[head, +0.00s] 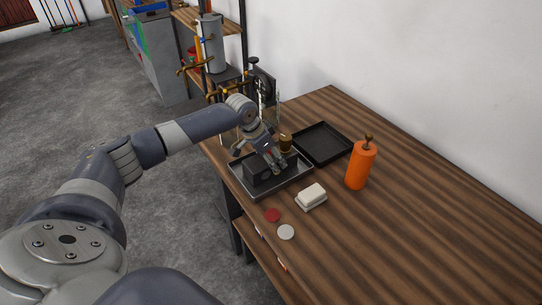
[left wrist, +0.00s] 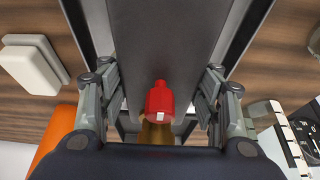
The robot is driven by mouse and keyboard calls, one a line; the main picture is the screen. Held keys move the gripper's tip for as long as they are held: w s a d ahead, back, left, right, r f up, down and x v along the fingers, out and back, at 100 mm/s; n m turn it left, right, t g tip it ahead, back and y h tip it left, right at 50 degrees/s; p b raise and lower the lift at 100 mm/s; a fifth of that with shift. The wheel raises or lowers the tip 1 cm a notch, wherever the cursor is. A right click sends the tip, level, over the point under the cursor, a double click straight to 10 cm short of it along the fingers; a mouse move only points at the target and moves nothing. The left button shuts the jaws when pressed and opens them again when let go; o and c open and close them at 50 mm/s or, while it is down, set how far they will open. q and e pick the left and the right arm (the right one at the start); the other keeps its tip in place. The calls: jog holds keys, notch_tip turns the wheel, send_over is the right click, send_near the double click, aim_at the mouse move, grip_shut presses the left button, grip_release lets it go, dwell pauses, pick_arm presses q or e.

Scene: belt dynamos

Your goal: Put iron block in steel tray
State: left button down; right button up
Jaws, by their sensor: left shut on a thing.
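The iron block (head: 258,172), a dark grey box, is inside the steel tray (head: 293,184), a shallow grey tray near the left end of the wooden bench. My left gripper (head: 274,165) points down over the tray and is shut on the block. In the left wrist view, the block (left wrist: 165,40) fills the space between my fingers, and parts of the tray show on both sides of it. I cannot tell whether the block rests fully on the tray floor. My right gripper is not in view.
A black tray (head: 322,143) lies behind the steel tray, with a brass piece (head: 286,143) near it. An orange cylinder (head: 361,166), a white block (head: 312,194), a red disc (head: 272,214) and a white disc (head: 286,232) stand nearby. The bench's right side is clear.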

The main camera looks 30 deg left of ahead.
pick_arm(q)
jog(key=c, duration=0.5)
grip_release()
jog(key=shift+s, duration=0.1)
jog(key=shift+s+a+r, duration=0.1)
jog(key=shift+r, duration=0.45)
jog(key=b+v, duration=0.1)
jog(key=v, duration=1)
jog(key=shift+s+b, duration=0.15)
jog(key=shift+b, duration=0.25)
